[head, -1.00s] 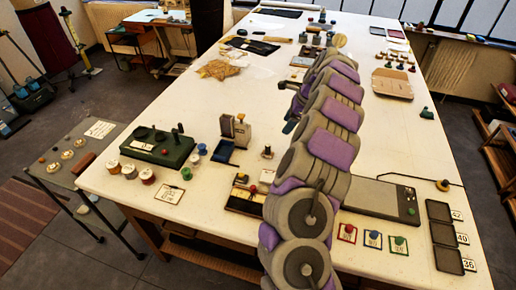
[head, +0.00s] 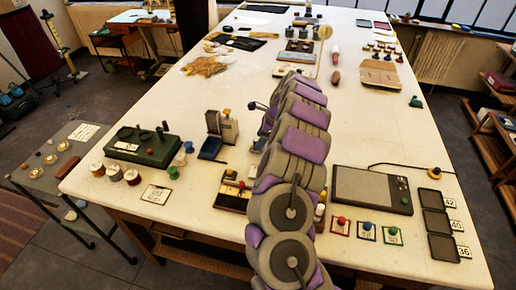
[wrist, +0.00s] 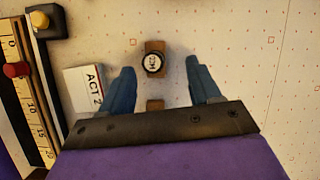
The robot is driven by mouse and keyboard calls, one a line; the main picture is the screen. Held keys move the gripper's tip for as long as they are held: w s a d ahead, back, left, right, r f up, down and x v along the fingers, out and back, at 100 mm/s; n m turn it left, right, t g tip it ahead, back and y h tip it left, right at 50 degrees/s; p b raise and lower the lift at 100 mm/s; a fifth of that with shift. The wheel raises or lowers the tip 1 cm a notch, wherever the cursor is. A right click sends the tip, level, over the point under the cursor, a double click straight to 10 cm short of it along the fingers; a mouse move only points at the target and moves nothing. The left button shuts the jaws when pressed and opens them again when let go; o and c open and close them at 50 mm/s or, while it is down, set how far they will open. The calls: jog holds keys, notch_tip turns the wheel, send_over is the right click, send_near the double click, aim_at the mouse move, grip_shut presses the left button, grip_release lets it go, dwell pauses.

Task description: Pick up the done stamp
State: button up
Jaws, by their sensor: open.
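My gripper (wrist: 161,78) is open and points down at the table in the wrist view. Between and just ahead of its blue fingertips is a small upright piece with a dark round top and a white lettered disc (wrist: 152,63), on a brown base. It looks like a stamp, but I cannot read its lettering surely. The fingers appear apart from it. Red (head: 342,221), blue (head: 367,227) and green (head: 392,231) knobbed pieces sit on labelled cards at the front right in the head view; I cannot read the labels. My arm hides the gripper there.
A black block with a yellow knob (wrist: 45,18) is close by. A grey tablet (head: 365,190) lies right of my arm. Bare table lies right of the gripper.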

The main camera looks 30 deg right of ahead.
aim_at(257, 140)
jog(key=a+f, duration=0.1)
jog(key=w+a+f, duration=0.1)
jog(key=a+f+b, duration=0.1)
jog(key=shift+w+f, duration=0.3)
jog(key=shift+f, duration=0.05)
jog(key=shift+d, duration=0.4)
jog(key=shift+c, duration=0.4)
jog(key=shift+d, duration=0.3)
jog(key=c, duration=0.3)
jog(key=shift+a, duration=0.5)
jog(key=c, duration=0.6)
jog(key=shift+c, duration=0.8)
jog(key=shift+d, duration=0.1)
grip_shut()
